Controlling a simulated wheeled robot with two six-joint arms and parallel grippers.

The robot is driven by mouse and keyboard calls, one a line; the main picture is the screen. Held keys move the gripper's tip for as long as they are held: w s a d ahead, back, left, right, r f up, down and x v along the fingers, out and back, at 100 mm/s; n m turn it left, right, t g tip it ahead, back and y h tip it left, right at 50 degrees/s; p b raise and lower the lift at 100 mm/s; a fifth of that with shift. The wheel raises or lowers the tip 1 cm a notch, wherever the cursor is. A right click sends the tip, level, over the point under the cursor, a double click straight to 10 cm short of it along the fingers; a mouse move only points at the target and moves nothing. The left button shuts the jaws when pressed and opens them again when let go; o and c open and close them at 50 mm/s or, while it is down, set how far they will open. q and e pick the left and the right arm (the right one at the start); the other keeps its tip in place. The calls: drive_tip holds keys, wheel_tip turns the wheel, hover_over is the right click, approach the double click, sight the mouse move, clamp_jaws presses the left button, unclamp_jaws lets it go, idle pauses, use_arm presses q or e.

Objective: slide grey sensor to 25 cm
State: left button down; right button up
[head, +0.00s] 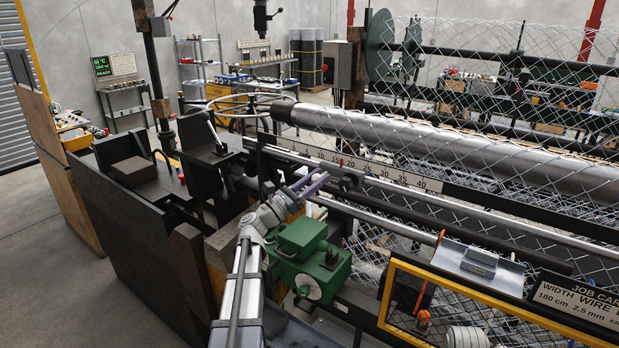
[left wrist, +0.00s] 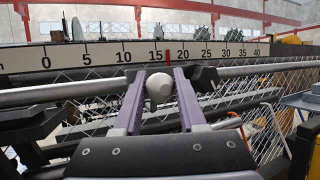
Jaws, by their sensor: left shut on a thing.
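A long white scale (head: 365,171) runs above a rail, and its numbers from 0 to 40 show in the left wrist view (left wrist: 100,54). A red pointer (left wrist: 167,55) stands between 15 and 20, at about 17 to 18. Below it a rounded light grey knob (left wrist: 159,87), apparently the grey sensor's, sits in front of the rail. My left gripper (head: 310,184) has its purple fingers (left wrist: 158,98) on either side of this knob and is shut on it. My right gripper is not in view.
A green gear housing (head: 302,240) stands just below and right of my left wrist. Wire mesh (head: 480,150) wraps a large steel tube (head: 400,133) behind the scale. A yellow-framed guard (head: 480,310) lies at lower right. The bare rail (left wrist: 265,67) continues right.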

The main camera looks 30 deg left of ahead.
use_arm(q)
drive_tip(key=d, duration=0.8)
drive_tip(key=shift+s+d, duration=0.2)
drive_tip(key=shift+s, duration=0.2)
drive_tip(key=shift+a, duration=0.1)
drive_tip(key=c, duration=0.5)
unclamp_jaws()
drive_tip(key=shift+a, duration=0.1)
drive_tip(key=b, duration=0.3)
approach(345, 185)
drive_tip(key=shift+w+r, duration=0.35)
drive_tip(key=shift+w, duration=0.1)
